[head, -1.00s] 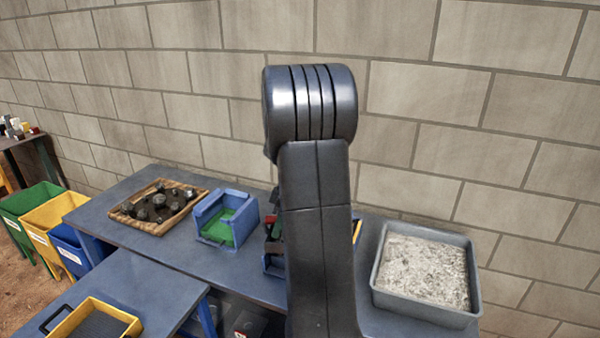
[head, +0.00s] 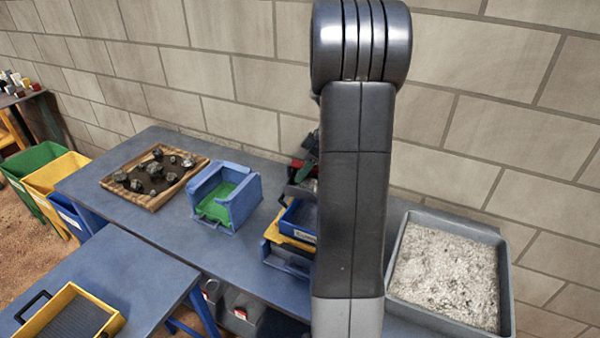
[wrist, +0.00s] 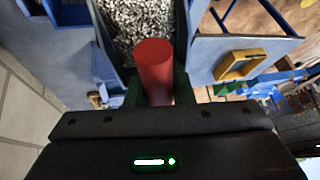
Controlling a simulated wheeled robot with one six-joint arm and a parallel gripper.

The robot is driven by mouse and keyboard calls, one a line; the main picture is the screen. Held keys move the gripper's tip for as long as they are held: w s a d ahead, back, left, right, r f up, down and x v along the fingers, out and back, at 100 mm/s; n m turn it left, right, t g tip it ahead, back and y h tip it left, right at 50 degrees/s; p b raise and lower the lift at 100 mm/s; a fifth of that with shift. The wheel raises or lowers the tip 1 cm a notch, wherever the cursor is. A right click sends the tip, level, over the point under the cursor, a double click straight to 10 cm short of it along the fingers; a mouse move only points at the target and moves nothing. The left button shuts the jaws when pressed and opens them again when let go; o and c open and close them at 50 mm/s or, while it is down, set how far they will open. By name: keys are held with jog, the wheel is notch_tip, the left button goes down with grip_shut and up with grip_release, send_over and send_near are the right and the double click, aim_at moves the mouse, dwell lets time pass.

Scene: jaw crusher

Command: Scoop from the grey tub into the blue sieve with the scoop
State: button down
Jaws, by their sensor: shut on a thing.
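In the wrist view my gripper (wrist: 157,88) is shut on the red handle (wrist: 154,65) of the scoop. A dark-walled pan full of grey grit (wrist: 140,22) shows just beyond the handle; it looks like the loaded scoop. In the head view the grey tub (head: 507,275) stands at the right end of the bench, full of pale grit. The blue sieve (head: 299,216) sits on a yellow frame left of my arm, partly hidden by it. My gripper and the scoop are hidden behind my arm in the head view.
A blue holder with a green floor (head: 226,194) stands on the bench (head: 170,222), left of the sieve. A wooden tray of dark rocks (head: 153,177) is farther left. A yellow-framed screen (head: 72,315) lies on the nearer bench. The wall stands close behind the bench.

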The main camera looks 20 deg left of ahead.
jog(key=shift+w+d+f+y, duration=0.15)
jog(key=shift+d+f+y, duration=0.15)
jog(key=shift+d+y, duration=0.25)
jog(key=d+y, duration=0.1)
jog(key=y, duration=0.1)
jog(key=d+y, duration=0.1)
jog(key=shift+d+r+y+b, duration=0.25)
jog(key=shift+d+y+b, duration=0.05)
jog(key=shift+y+b, duration=0.1)
jog(key=shift+d+n+g+y, duration=0.3)
jog(key=shift+d+y, duration=0.05)
jog(key=shift+y, duration=0.2)
jog(key=shift+w+d+f+b, duration=0.1)
jog(key=shift+d+f+b, duration=0.15)
jog(key=shift+b, duration=0.55)
jog(key=y+b, duration=0.1)
jog(key=d+y+b, duration=0.1)
jog(key=b, duration=0.1)
jog(key=shift+d+f+y, duration=0.25)
jog(key=shift+d+y, duration=0.05)
jog(key=d+y+b, duration=0.1)
jog(key=y+b, duration=0.1)
jog(key=b, duration=0.1)
jog(key=shift+d+r+n+g, duration=0.1)
jog(key=shift+d+n+g, duration=0.3)
